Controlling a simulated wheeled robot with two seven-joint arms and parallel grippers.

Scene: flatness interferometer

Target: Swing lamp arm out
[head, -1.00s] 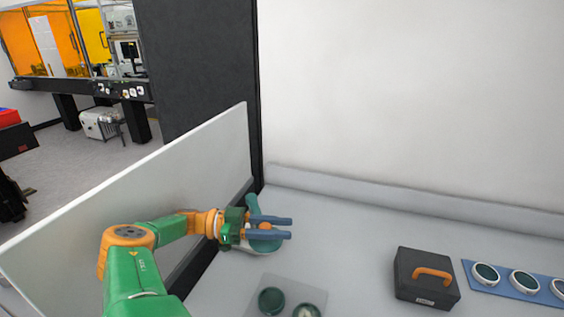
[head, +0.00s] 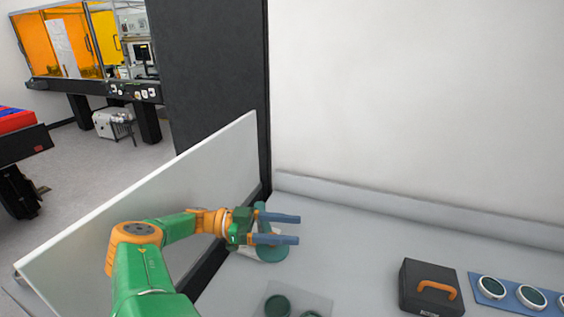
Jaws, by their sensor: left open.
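A teal-green fixture, which seems to be the lamp, stands on the grey table by the low side panel. Its rounded teal part (head: 273,255) shows below my left gripper, and a teal upright piece shows just behind the fingers. My left gripper (head: 298,229) is in front of it, with its two blue fingers apart and pointing right. The gripper covers much of the fixture, so I cannot tell where the lamp arm lies or whether the fingers touch it. My right gripper is out of view.
A low white side panel (head: 150,200) borders the table on the left. A clear plate (head: 318,300) with round green pieces lies at the front. A black case (head: 420,275) with an orange handle and a blue strip (head: 512,301) of round discs lie right. The table's middle is clear.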

